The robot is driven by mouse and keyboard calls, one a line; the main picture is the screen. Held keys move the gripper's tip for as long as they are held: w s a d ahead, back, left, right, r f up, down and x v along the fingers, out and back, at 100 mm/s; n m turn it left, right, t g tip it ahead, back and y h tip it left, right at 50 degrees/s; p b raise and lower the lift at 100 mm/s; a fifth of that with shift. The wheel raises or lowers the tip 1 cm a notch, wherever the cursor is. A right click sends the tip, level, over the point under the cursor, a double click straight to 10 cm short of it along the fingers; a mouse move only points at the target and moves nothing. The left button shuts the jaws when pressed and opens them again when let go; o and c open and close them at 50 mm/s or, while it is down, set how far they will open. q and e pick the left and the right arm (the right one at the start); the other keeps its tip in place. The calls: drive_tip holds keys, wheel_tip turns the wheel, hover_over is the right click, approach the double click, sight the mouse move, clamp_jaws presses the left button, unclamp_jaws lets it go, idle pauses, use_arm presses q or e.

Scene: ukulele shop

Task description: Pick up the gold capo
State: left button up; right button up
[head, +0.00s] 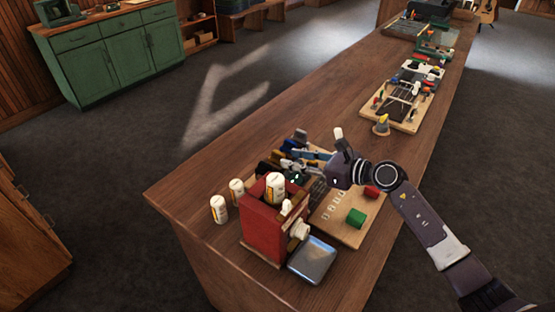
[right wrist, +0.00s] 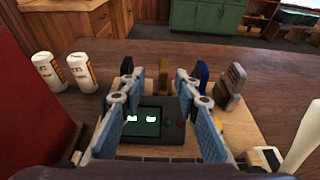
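The gold capo (right wrist: 163,76) stands upright in the right wrist view, in a row between a dark capo (right wrist: 127,67) and a blue capo (right wrist: 201,75). My right gripper (right wrist: 161,86) is open, and its two blue-padded fingers point toward the row. The gold capo shows in the gap between the fingertips, with no visible contact. My left gripper is not in view.
A red box-shaped machine (head: 266,212) with a metal tray (head: 312,260) stands close by. White bottles (head: 219,209) stand on its left. A green block (head: 356,217) lies on the board. A grey-brown capo (right wrist: 232,82) is right of the row.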

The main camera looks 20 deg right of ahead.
sight(281, 153)
drive_tip(key=x, duration=0.1)
drive_tip(key=p+x, duration=0.1)
drive_tip(key=x, duration=0.1)
drive_tip(key=p+x, duration=0.1)
drive_tip(key=shift+w+r, duration=0.25)
drive_tip(key=shift+w, duration=0.25)
drive_tip(key=shift+w+a+f, duration=0.15)
drive_tip(key=shift+w+f, duration=0.05)
clamp_jaws()
